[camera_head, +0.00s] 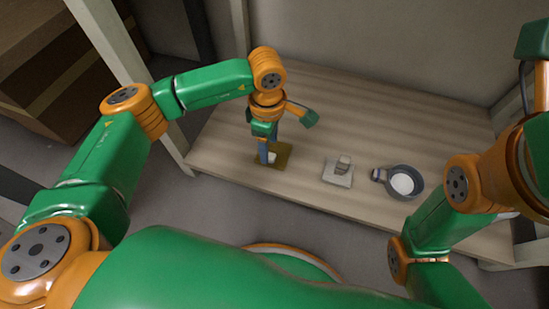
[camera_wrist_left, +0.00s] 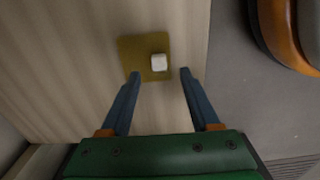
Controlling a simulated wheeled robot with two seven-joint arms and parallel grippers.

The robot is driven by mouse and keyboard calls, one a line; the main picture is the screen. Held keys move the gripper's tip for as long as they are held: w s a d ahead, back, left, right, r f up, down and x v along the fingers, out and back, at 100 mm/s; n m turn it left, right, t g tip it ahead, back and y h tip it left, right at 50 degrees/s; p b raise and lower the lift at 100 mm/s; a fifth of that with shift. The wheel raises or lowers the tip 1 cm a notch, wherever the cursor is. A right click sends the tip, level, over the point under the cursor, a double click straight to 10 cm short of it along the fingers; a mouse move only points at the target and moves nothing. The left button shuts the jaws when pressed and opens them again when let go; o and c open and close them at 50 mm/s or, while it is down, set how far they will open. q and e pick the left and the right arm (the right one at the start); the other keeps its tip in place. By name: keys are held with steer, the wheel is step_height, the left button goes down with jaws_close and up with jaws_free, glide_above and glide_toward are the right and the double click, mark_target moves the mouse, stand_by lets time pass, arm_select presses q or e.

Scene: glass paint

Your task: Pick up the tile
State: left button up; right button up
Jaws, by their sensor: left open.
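A small white block, which looks like the tile (camera_wrist_left: 159,62), lies on a flat olive-yellow square mat (camera_wrist_left: 131,49) on the wooden table. The tile also shows in the head view (camera_head: 272,157), partly hidden by my left gripper (camera_head: 267,156). In the left wrist view my left gripper (camera_wrist_left: 159,73) is open. Its two blue-grey fingers point toward the mat, with the tile beyond and between the fingertips, and nothing is held. How high the fingertips are above the mat I cannot tell. My right gripper is not in view; only its arm shows at the right.
To the right on the table (camera_head: 390,120) are a pale square plate (camera_head: 336,180) with a small block (camera_head: 343,164) on it, and a dark bowl (camera_head: 417,190) with white content. A small jar-like item (camera_head: 378,174) stands beside the bowl. The table's back is clear.

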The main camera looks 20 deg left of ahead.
mark_target(272, 156)
arm_select(q)
steer(key=f+b, duration=0.2)
steer(key=f, duration=0.2)
steer(key=shift+d+f+b, duration=0.2)
steer(key=shift+d+b, duration=0.15)
steer(key=shift+b, duration=0.05)
steer(key=shift+r, duration=0.2)
jaws_close()
